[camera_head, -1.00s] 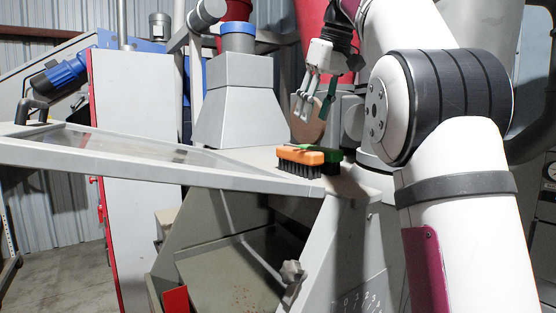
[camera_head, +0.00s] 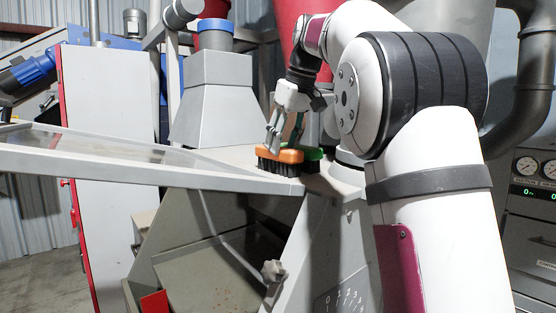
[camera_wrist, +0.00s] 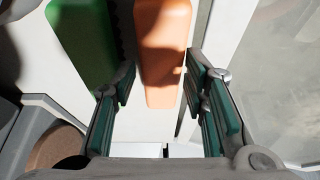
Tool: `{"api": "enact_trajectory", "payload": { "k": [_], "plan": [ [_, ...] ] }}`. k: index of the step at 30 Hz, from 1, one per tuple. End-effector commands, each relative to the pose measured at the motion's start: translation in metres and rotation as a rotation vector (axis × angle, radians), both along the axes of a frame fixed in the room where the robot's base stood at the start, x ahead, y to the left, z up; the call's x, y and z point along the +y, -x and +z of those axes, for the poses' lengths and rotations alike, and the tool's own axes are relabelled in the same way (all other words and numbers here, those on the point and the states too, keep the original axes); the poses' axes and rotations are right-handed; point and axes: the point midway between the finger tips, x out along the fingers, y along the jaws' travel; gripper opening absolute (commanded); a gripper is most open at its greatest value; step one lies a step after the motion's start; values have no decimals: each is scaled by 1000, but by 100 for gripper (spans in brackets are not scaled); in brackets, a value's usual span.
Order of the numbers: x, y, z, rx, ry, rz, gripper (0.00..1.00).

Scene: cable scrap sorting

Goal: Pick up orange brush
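The orange brush (camera_head: 277,155), with dark bristles, lies on the grey machine top near its front corner. A green brush (camera_head: 314,153) lies right beside it, partly behind it. My gripper (camera_head: 283,146) is low over the orange brush, its fingers pointing down. In the wrist view the orange brush (camera_wrist: 162,50) lies between the two open fingers of my gripper (camera_wrist: 163,100), nearer the right one. The green brush (camera_wrist: 82,45) is on the left, and the left finger overlaps its edge. I cannot tell whether the fingers touch either brush.
A grey tapered hopper (camera_head: 213,110) stands behind and left of the brushes. A framed sloping tray (camera_head: 140,172) extends to the left. A round brown disc (camera_wrist: 55,147) shows at lower left in the wrist view. A red hopper stands behind my arm.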

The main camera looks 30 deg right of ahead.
Motion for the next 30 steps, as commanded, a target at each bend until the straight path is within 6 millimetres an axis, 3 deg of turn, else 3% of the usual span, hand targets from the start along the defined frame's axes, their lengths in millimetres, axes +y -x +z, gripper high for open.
{"api": "enact_trajectory", "payload": {
  "k": [12,20,25,30],
  "plan": [
    [6,-19,-44,2,-1,1,40],
    [5,-21,-46,1,-1,0,40],
    [5,-21,-46,1,-1,0,2],
    [5,-20,-46,0,-1,0,2]
  ]
}}
